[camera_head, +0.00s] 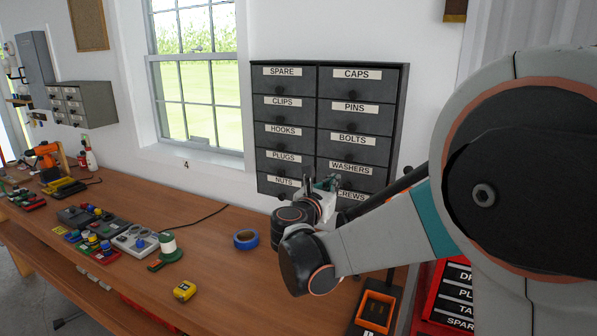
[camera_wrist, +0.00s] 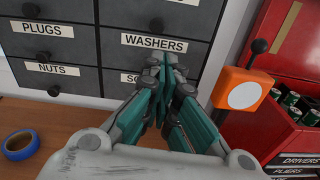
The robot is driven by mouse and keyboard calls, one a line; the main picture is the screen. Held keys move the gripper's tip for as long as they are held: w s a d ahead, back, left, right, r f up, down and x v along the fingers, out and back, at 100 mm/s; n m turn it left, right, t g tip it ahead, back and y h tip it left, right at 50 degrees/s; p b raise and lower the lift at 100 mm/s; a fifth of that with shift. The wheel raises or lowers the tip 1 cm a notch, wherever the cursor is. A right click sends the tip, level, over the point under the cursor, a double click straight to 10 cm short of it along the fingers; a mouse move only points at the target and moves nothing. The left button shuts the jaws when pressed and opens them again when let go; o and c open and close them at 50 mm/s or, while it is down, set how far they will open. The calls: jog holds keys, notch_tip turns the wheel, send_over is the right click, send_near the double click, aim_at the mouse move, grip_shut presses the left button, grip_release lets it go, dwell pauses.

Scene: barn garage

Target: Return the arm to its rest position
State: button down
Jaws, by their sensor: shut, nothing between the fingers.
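My arm reaches in from the right in the head view, bent over the workbench (camera_head: 225,285). My gripper (camera_head: 328,183) is in front of the lower part of the dark drawer cabinet (camera_head: 327,125) and partly hides the bottom labels. In the wrist view my gripper (camera_wrist: 163,62) has its teal fingers together, with nothing between them. Its tips point at the cabinet near the WASHERS drawer (camera_wrist: 154,43). I cannot tell whether the tips touch the cabinet. All the drawers that show look closed.
A red toolbox (camera_head: 452,300) is at lower right. An orange block with a white disc (camera_wrist: 243,94) stands right of the gripper.

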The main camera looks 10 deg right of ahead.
jog(key=s+d+f+m+g+y+b, duration=0.2)
jog(key=s+d+f+m, duration=0.15)
jog(key=s+m, duration=0.45)
jog(key=s+d+f+m+g+y+b, duration=0.25)
jog(key=s+f+m, duration=0.3)
jog(key=s, duration=0.45)
jog(key=s+a+f+m+g+y+b, duration=0.1)
jog(key=s+a+f+m+y+b, duration=0.1)
jog(key=s+m, duration=0.5)
jog(key=s+a+f+m+g+y+b, duration=0.1)
jog(key=s+a+f+m+y, duration=0.3)
jog(key=s, duration=0.6)
notch_tip(320, 180, down, 5)
jog(key=a+m+b, duration=0.1)
jog(key=a+m, duration=0.1)
jog(key=m, duration=0.1)
jog(key=shift+s+r, duration=0.2)
jog(key=shift+s, duration=0.05)
jog(key=shift+a, duration=0.1)
